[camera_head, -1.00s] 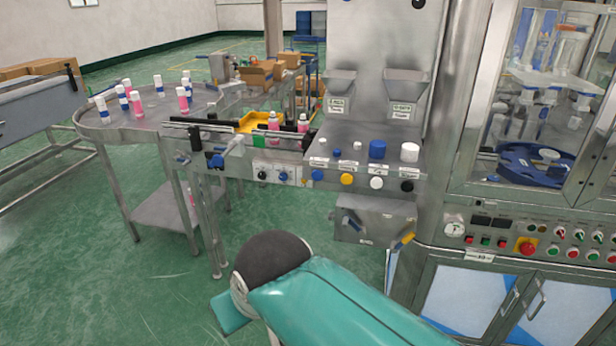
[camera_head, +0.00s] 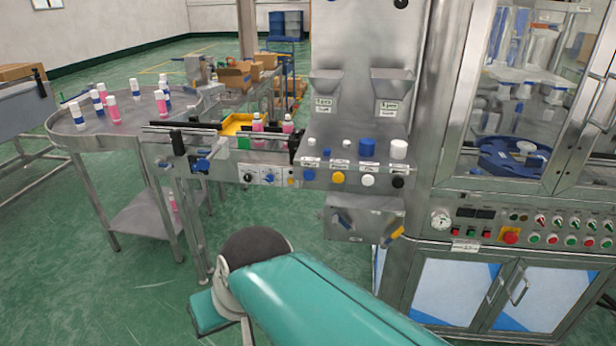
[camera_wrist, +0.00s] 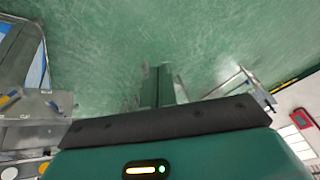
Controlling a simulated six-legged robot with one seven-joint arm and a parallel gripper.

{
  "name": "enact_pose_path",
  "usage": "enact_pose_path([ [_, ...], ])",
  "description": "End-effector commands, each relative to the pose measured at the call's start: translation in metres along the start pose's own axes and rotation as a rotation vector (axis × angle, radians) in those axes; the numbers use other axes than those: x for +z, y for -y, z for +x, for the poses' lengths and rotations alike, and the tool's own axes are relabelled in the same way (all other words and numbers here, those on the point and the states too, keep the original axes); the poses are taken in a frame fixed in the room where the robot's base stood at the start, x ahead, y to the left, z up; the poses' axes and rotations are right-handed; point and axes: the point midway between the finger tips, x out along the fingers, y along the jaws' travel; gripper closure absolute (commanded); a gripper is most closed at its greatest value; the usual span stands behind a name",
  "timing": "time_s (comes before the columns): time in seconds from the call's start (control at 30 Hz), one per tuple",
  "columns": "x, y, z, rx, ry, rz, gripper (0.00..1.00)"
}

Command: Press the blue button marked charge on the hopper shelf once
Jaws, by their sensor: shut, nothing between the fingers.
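The blue button (camera_head: 309,175) is the leftmost of a row of round buttons on the front edge of the hopper shelf (camera_head: 325,165). A yellow button (camera_head: 338,178), a white one (camera_head: 367,181) and a black one (camera_head: 398,182) follow to its right. The labels are too small to read. In the head view my teal arm is bent low in front of the shelf, and my fingertips do not show. In the wrist view my gripper (camera_wrist: 160,85) appears shut and empty, over the green floor. The shelf's button area shows at the lower left there, apart from the fingers.
Caps, including a large blue one (camera_head: 367,147) and a white one (camera_head: 398,149), stand on the shelf. A metal bin (camera_head: 350,222) hangs below it. A round table (camera_head: 130,128) with bottles is at left, a glass-fronted machine (camera_head: 510,110) at right. Floor in front is open.

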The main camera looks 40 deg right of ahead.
Motion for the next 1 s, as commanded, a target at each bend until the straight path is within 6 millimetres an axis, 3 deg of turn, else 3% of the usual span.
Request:
enact_pose_path([
  [0.13, -0.011, 0.004, 0.022, -0.163, 0.064, 0.3, 1.0],
  [0.27, -0.035, 0.003, 0.035, -0.335, 0.07, 0.584, 1.0],
  [0.43, -0.084, -0.022, 0.042, -0.567, -0.003, 0.962, 1.0],
  [0.57, -0.123, -0.068, 0.039, -0.743, -0.125, 1.248, 1.0],
  [0.7, -0.154, -0.141, 0.029, -0.921, -0.319, 1.538, 1.0],
  [0.83, -0.164, -0.206, 0.017, -1.041, -0.499, 1.729, 1.0],
  [0.9, -0.164, -0.23, 0.012, -1.081, -0.57, 1.793, 1.0],
  [1.0, -0.163, -0.25, 0.007, -1.113, -0.632, 1.844, 1.0],
])
